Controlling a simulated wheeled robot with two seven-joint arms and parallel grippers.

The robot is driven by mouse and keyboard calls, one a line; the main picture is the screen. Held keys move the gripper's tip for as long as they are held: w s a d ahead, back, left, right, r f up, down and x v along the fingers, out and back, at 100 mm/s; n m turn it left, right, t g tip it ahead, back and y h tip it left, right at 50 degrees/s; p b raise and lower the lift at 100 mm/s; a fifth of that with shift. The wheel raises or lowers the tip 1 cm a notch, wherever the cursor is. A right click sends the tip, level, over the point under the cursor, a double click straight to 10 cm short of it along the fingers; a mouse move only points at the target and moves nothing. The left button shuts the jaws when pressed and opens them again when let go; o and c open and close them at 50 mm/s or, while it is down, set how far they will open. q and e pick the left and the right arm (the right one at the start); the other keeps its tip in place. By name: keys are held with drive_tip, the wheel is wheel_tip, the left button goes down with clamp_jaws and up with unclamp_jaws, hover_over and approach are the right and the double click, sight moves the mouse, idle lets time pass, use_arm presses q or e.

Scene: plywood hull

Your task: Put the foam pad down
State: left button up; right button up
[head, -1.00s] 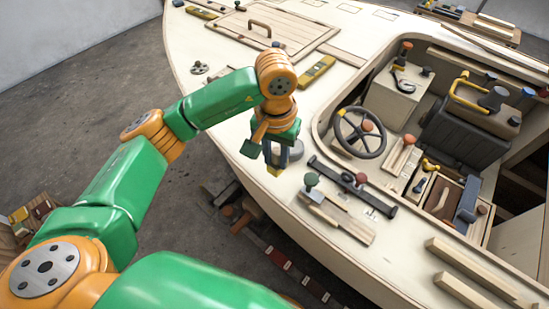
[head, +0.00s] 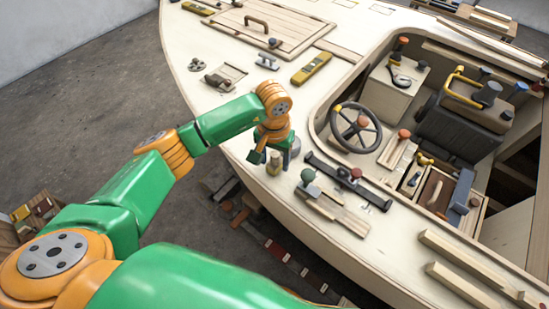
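My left gripper (head: 273,151) is over the hull's near deck edge, pointing down. Its fingers are largely hidden, so I cannot tell whether it is open or shut. A small olive jar-like piece (head: 274,164) shows just below it, and a grey cylinder (head: 294,146) stands beside it. I cannot tell whether the gripper touches either. No foam pad can be made out for certain in the gripper or on the deck. A blue-grey slab (head: 462,190) leans in the cockpit; I cannot tell its material. My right gripper is out of view.
A dark bar (head: 348,180), wooden strips (head: 338,212) and a green-knobbed piece (head: 308,176) lie to the right. The steering wheel (head: 356,128) stands behind them. A yellow level (head: 312,68) lies farther back.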

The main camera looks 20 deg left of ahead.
sight(274, 168)
use_arm(q)
drive_tip(key=shift+r, duration=0.2)
drive_tip(key=shift+w+r, duration=0.1)
drive_tip(key=shift+r, duration=0.2)
wheel_tip(274, 168, up, 11)
drive_tip(key=b, duration=0.2)
drive_tip(key=shift+s+r, duration=0.2)
drive_tip(key=shift+s, duration=0.1)
drive_tip(key=shift+f, duration=0.1)
